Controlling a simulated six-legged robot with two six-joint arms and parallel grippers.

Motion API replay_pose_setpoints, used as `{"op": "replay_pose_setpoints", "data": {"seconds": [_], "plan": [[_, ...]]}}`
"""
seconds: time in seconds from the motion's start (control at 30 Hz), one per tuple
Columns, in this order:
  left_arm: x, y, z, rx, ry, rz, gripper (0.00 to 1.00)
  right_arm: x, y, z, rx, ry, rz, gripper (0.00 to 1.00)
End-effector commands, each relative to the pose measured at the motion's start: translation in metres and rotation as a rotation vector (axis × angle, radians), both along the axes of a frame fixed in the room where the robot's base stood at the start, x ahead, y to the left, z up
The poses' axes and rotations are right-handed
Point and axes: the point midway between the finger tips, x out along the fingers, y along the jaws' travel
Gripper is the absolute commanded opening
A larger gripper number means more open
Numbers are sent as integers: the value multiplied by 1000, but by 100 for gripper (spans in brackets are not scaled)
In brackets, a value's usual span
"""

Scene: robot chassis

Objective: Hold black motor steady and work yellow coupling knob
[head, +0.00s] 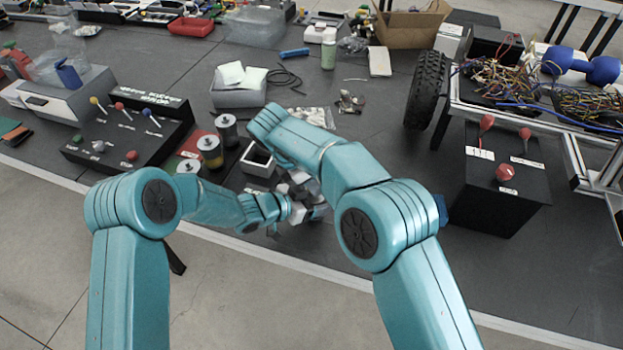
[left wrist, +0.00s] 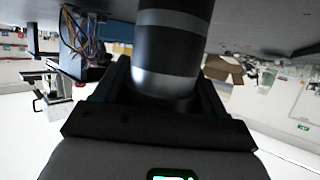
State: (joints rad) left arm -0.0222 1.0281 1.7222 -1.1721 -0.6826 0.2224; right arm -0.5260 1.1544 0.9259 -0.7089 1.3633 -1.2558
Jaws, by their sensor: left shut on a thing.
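In the left wrist view a black cylinder with grey bands, which looks like the black motor (left wrist: 170,45), stands between the fingers of my left gripper (left wrist: 163,92). The left gripper is shut on it. I cannot make out the yellow coupling knob on the held motor.
Three metal-topped cylinders stand left of the grippers; one (head: 210,152) has a yellow band. A small white-rimmed box (head: 257,160) is just behind. A black control panel (head: 128,133) is at left. A black box with red knobs (head: 503,190) and a wheel (head: 424,90) are at right.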

Motion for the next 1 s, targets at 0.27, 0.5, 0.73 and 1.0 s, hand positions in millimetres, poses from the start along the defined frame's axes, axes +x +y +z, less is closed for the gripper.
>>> {"op": "replay_pose_setpoints", "data": {"seconds": [0.27, 0.5, 0.73, 1.0], "plan": [[1, 0, 2, -2, -4, -1, 0, 0, 0, 1, 0, -1, 3, 63], [1, 0, 2, -2, -4, 0, 0, 1, 1, 16, 2, -5, 2, 63], [1, 0, 2, -2, -4, 0, 0, 2, 1, 64, 3, -7, 1, 63], [1, 0, 2, -2, -4, 0, 0, 1, 1, 98, 1, -2, 3, 63]]}}
